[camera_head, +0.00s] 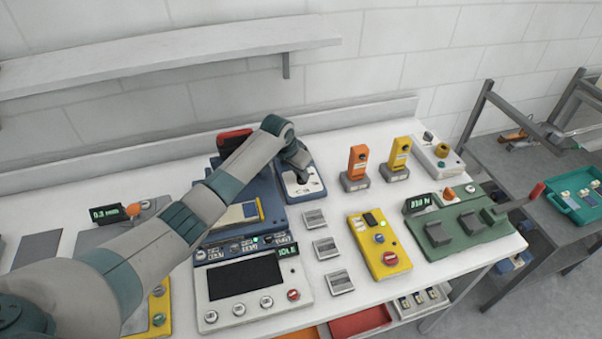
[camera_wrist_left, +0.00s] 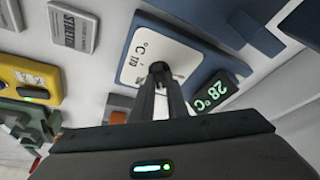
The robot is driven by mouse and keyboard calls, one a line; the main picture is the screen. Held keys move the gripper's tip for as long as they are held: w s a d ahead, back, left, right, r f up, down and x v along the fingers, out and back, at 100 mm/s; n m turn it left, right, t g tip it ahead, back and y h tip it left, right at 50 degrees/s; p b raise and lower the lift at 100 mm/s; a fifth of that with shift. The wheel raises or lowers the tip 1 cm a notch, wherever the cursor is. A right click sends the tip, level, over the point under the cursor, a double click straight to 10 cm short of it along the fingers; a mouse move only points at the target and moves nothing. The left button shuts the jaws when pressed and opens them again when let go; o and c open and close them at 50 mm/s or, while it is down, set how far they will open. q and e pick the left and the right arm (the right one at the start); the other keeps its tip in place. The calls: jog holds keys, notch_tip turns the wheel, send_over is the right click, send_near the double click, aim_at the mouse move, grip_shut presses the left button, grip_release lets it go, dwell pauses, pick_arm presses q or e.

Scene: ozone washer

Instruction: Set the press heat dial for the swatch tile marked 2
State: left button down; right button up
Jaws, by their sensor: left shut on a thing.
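The heat dial's white plate (camera_head: 312,190) sits in a blue housing at the right of the blue press (camera_head: 278,222). In the left wrist view the plate (camera_wrist_left: 143,45) has °C markings, and a green display (camera_wrist_left: 213,94) reads 28 °C. My left gripper (camera_head: 302,178) reaches down onto the plate and is shut on the dial knob (camera_wrist_left: 158,67). The fingers hide most of the knob and its pointer. Three grey tiles (camera_head: 326,247) lie in a column right of the press; their marks are too small to read in the head view. My right gripper is not in view.
A white panel (camera_head: 212,318) with a dark screen stands in front of the press, with an IDLE display. Orange (camera_head: 357,160) and yellow (camera_head: 400,155) upright devices, a yellow button box (camera_head: 385,262) and a green fixture (camera_head: 470,243) stand to the right. A shelf (camera_head: 150,60) hangs above.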

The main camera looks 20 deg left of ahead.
pick_arm(q)
jog(key=shift+r+m, duration=0.1)
jog(key=shift+m, duration=0.2)
jog(key=c, duration=1.7)
grip_release()
jog(key=shift+c, duration=0.2)
jog(key=shift+r, duration=0.1)
jog(key=b+v, duration=0.5)
jog(key=v, duration=1.2)
jog(key=shift+a+b, duration=0.2)
jog(key=shift+b, duration=0.1)
jog(key=shift+s, duration=0.1)
